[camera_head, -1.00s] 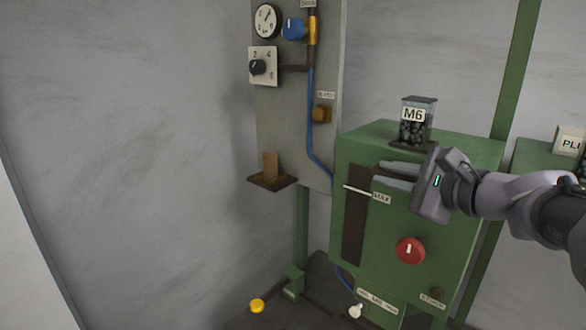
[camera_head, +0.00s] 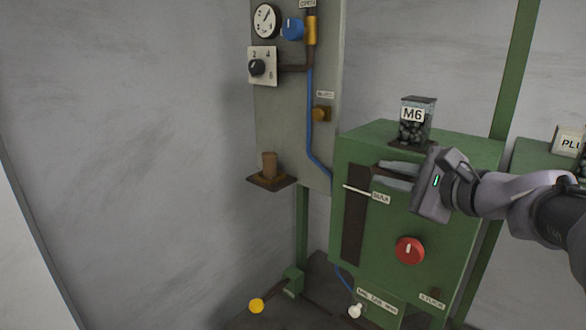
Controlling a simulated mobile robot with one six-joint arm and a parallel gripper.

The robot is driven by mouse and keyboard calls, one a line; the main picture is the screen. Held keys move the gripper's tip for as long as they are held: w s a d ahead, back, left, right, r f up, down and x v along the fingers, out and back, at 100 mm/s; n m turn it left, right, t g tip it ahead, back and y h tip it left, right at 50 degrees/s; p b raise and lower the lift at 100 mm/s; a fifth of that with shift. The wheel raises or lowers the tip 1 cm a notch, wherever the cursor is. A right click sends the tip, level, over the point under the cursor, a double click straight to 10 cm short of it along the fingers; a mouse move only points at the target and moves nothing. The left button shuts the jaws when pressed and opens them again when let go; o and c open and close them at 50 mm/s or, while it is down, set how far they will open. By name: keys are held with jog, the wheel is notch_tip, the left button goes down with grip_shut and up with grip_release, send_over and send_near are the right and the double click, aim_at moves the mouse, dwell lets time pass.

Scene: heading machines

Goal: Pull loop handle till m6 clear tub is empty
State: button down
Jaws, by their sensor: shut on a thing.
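The M6 clear tub (camera_head: 415,133) stands upright on top of the green machine (camera_head: 345,140). Dark small pieces show inside it below and around its white M6 label. My gripper (camera_head: 389,176) is at the upper front of the machine, below the tub, with its grey fingers pointing left. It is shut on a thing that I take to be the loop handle. The fingers and the gripper body hide the handle, so I cannot see its shape.
A red knob (camera_head: 410,250) sits on the machine's front, below my gripper. A dark upright slot (camera_head: 354,215) is to its left. The grey panel (camera_head: 290,125) behind carries a gauge (camera_head: 265,21), knobs and a blue hose (camera_head: 310,120). A small shelf (camera_head: 272,183) holds a brown cylinder (camera_head: 270,164).

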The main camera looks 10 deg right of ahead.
jog(key=shift+f, duration=0.15)
jog(key=shift+s+a, duration=0.15)
jog(key=s+a+b, duration=0.1)
jog(key=a, duration=0.1)
jog(key=s+a+b, duration=0.2)
jog(key=shift+s+a, duration=0.2)
jog(key=shift+s, duration=0.1)
jog(key=c, duration=1.5)
grip_release()
jog(key=shift+a, duration=0.1)
jog(key=shift+o, duration=0.2)
jog(key=shift+w+a, duration=0.1)
jog(key=shift+a, duration=0.1)
jog(key=shift+d, duration=0.1)
jog(key=shift+d, duration=0.1)
